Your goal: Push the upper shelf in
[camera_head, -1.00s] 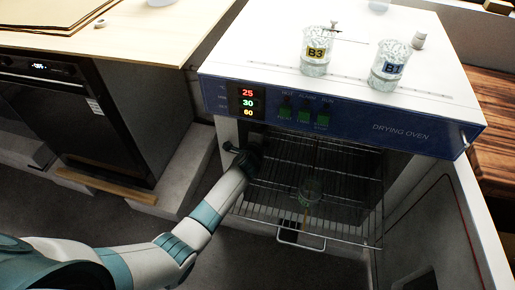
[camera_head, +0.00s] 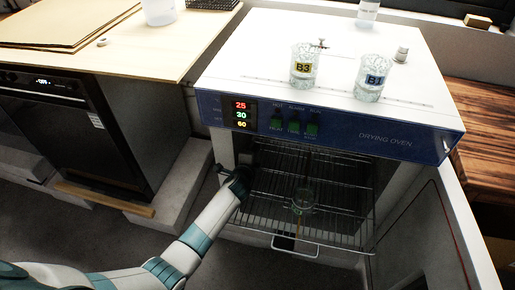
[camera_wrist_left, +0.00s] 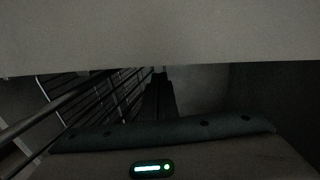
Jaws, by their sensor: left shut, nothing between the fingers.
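The drying oven (camera_head: 325,125) has its front open, with wire shelves inside. The upper shelf (camera_head: 335,168) lies just under the blue panel; its exact front edge is hard to separate from the wires below. The lower shelf (camera_head: 345,236) sticks out toward me, with a handle (camera_head: 295,246) at its front. A glass beaker (camera_head: 303,202) shows among the racks. My left gripper (camera_head: 240,180) is at the left side of the opening, its fingertips largely hidden. In the left wrist view its dark fingers (camera_wrist_left: 158,98) are together and empty, beside wire bars (camera_wrist_left: 85,100). My right gripper is not seen.
Beakers B3 (camera_head: 303,72) and B1 (camera_head: 373,77) stand on the oven top. The open door (camera_head: 415,235) is on the right. A dark latch (camera_head: 224,172) is at the left edge of the opening. A pale surface (camera_wrist_left: 160,35) fills the upper wrist view.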

